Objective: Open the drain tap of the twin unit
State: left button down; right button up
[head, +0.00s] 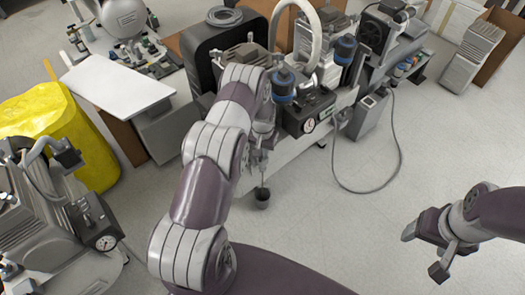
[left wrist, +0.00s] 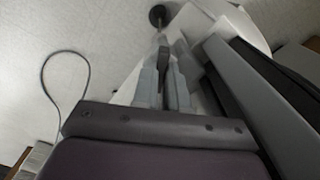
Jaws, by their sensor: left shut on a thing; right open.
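The twin unit (head: 300,172) stands in the middle of the head view, with a pale tank, a round gauge (head: 309,125) and blue-topped filters. My left gripper (head: 259,163) reaches down against the near side of its tank. In the left wrist view its fingers (left wrist: 171,72) are shut on a small dark piece, which seems to be the drain tap (left wrist: 172,62). The tap is mostly hidden by the fingers, and its turn angle cannot be told. My right gripper (head: 441,254) is open and empty above bare floor at the lower right.
A small dark cup-like foot (head: 262,194) is on the floor below my left gripper. A grey cable (head: 395,165) loops over the floor right of the unit. Another compressor (head: 60,235) and a yellow bag (head: 60,125) stand at left.

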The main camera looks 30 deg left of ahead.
pick_arm(q)
jog(key=n, duration=1.2)
jog(key=shift+w+b, duration=0.1)
jog(key=shift+b, duration=0.25)
dwell(0.4)
jog(key=c, duration=1.2)
grip_release()
jog(key=shift+o, duration=0.2)
jog(key=shift+r, duration=0.1)
notch_tip(320, 180, up, 12)
jog(key=p, duration=0.3)
jog(key=shift+r, duration=0.25)
